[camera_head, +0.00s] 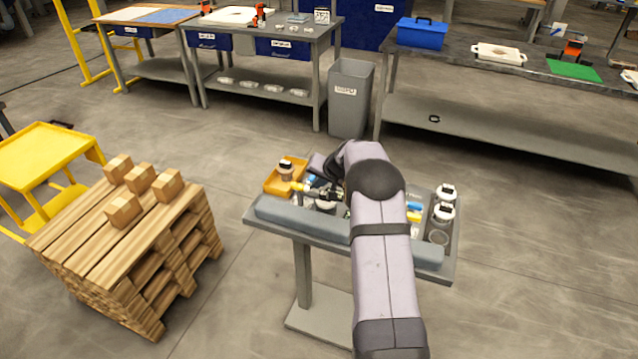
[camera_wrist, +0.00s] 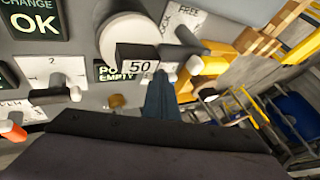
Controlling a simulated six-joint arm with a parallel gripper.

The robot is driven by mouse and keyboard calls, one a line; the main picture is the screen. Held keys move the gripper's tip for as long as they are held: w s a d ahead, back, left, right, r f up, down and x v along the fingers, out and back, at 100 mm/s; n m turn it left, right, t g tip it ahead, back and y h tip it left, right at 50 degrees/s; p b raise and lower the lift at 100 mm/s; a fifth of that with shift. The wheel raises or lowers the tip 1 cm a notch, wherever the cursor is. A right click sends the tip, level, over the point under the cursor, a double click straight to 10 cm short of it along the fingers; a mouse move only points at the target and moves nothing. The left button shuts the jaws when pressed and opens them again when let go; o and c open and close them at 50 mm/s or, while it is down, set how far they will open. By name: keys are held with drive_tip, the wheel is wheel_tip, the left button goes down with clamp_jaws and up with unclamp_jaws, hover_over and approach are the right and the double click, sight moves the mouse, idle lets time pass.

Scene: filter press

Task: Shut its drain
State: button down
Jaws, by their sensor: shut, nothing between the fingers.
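In the wrist view, a grey surface carries several fittings and labels. A large round white part (camera_wrist: 122,38) is behind that label. At left are a black-and-white handle (camera_wrist: 52,96) under a card marked 2 and an orange-tipped lever (camera_wrist: 12,130). I cannot tell which fitting is the drain. Contact at the fingertips is unclear.
In the head view, my arm covers part of a small grey stand (camera_head: 345,245). An orange tray (camera_head: 272,183) and lidded jars (camera_head: 441,213) are on it. A pallet stack (camera_head: 130,250) with boxes stands left. Workbenches and a grey bin (camera_head: 350,112) are behind; floor between is clear.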

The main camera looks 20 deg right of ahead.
drive_tip(key=shift+a+f+b, duration=0.15)
drive_tip(key=shift+a+b, duration=0.5)
drive_tip(key=shift+b, duration=0.3)
drive_tip(key=shift+w+a+b, duration=0.1)
drive_tip(key=shift+a+b, duration=0.15)
drive_tip(key=shift+b, duration=0.2)
drive_tip(key=shift+w+a+b, duration=0.55)
drive_tip(key=shift+a+b, duration=0.1)
drive_tip(key=shift+a, duration=0.25)
drive_tip(key=shift+w+a+r+p, duration=0.25)
drive_tip(key=shift+w+a+p, duration=0.15)
drive_tip(key=shift+p, duration=0.45)
drive_tip(key=shift+w+a+m+h+p, duration=0.1)
drive_tip(key=shift+w+m+h+p, duration=0.25)
drive_tip(key=shift+m+p, duration=0.3)
drive_tip(key=shift+f, duration=0.1)
